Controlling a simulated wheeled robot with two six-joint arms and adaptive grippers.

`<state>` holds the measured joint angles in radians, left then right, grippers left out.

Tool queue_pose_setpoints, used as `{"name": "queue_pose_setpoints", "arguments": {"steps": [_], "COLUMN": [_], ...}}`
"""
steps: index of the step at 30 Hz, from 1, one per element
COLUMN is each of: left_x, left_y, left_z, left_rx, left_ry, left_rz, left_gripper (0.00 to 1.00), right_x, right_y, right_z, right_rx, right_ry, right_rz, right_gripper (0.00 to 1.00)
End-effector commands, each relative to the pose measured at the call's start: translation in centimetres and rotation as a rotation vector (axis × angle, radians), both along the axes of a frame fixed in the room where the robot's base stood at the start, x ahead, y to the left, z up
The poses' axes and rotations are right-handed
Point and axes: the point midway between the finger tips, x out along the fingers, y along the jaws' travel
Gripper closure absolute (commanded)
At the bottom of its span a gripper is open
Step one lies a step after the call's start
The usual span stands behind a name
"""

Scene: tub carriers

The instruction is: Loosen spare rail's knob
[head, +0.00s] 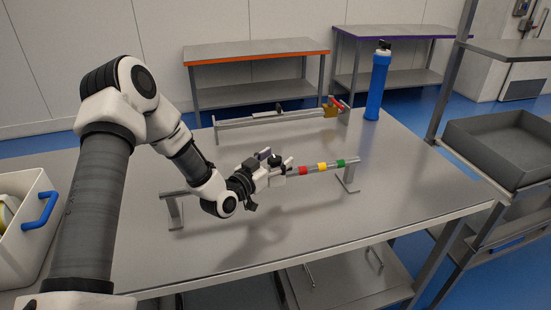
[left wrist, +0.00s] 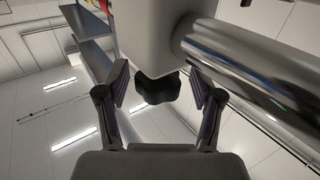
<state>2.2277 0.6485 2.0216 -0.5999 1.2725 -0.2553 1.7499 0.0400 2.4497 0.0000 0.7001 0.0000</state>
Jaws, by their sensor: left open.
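A metal rail (head: 312,169) with red, yellow and green bands stands on two feet on the front of the steel table (head: 300,215). A pale carriage block sits on it; the block (left wrist: 148,38) and the rail (left wrist: 245,68) fill the top of the left wrist view. A black lobed knob (left wrist: 158,88) sticks out of the block. My left gripper (left wrist: 161,92) is open, its fingers on either side of the knob with visible gaps. In the head view my left gripper (head: 275,169) is at the rail's left half and partly hides the block. My right gripper is out of view.
A second rail (head: 262,119) with a brass-coloured block (head: 330,110) and red handle stands at the table's back. A blue cylinder (head: 377,85) is at the back right. A white bin (head: 28,230) is at left, a grey tray (head: 500,145) at right. The table's front right is clear.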

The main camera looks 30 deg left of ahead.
Motion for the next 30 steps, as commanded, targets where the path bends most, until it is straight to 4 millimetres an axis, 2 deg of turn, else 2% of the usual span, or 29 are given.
{"name": "queue_pose_setpoints", "arguments": {"steps": [5, 6, 10, 20, 30], "left_x": [0.0, 0.0, 0.0, -0.1, 0.0], "left_y": [0.0, 0.0, 0.0, 0.0, -0.2], "left_z": [0.0, 0.0, 0.0, -0.2, -0.5], "left_rx": [-0.001, -0.001, -0.001, -0.001, 0.003], "left_ry": [0.000, 0.000, 0.001, 0.003, 0.003], "left_rz": [0.000, 0.000, 0.000, 0.014, 0.160], "left_gripper": [0.33, 0.47, 0.94, 0.95, 0.95], "right_x": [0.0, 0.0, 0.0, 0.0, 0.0], "right_y": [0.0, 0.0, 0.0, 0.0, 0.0], "right_z": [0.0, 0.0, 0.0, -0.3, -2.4], "right_rx": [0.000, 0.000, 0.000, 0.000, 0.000], "right_ry": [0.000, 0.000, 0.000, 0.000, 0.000], "right_rz": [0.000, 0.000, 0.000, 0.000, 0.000], "right_gripper": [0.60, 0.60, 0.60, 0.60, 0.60]}}
